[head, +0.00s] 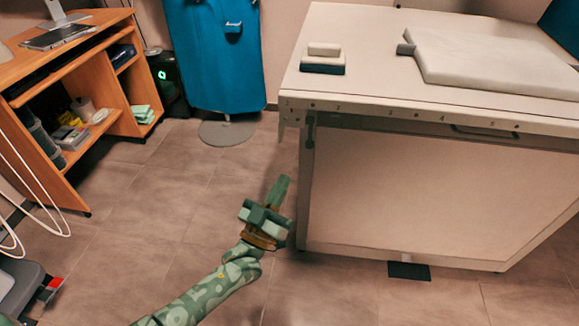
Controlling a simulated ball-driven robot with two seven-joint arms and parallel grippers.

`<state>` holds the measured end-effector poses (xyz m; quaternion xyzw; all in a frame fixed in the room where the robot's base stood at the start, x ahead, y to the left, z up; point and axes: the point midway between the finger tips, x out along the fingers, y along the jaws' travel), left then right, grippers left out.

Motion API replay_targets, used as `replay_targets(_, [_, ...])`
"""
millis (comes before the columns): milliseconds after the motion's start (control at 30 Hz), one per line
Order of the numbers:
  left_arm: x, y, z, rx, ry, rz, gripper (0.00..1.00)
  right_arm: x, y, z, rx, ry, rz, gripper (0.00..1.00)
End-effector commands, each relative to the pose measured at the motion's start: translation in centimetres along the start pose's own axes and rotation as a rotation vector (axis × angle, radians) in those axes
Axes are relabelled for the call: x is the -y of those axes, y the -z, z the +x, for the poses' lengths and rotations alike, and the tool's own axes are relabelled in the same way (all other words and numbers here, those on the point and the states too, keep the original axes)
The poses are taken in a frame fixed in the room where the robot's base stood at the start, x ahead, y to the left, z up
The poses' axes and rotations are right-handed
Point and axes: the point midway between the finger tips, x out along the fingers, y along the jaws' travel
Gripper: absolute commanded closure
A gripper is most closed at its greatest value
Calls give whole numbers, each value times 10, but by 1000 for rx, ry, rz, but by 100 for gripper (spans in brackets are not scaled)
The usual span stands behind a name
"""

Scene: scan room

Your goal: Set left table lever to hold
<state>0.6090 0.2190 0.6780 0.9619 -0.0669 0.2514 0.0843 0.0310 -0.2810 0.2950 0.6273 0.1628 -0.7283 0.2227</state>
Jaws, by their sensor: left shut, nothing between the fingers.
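The scan table (400,190) stands at the right, with a pale top and a numbered front edge. A small dark lever (310,130) hangs down under that edge near the table's left front corner; it is small, and its exact setting cannot be told. My left gripper (280,184) is green, with its fingers shut and empty. In the picture it is below and left of the lever, apart from it, in front of the tiled floor. My right gripper is not in view.
A white pad (490,62) and a small white and blue block (323,66) lie on the table. A dark handle (487,133) is on its front right. A wooden desk (90,50) and a blue stand (213,50) are at the left and back. Floor between is clear.

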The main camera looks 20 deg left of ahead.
Motion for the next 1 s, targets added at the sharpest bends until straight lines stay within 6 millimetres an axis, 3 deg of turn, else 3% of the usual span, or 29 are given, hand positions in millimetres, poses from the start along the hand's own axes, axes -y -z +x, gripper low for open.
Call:
replay_targets(133, [2, -6, -29, 3, 0, -1, 100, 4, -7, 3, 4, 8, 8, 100])
replay_targets(333, [4, -10, -48, 2, 0, -1, 100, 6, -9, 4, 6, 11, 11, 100])
replay_targets(1000, [2, -15, -50, 26, -8, 0, 100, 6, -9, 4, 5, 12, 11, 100])
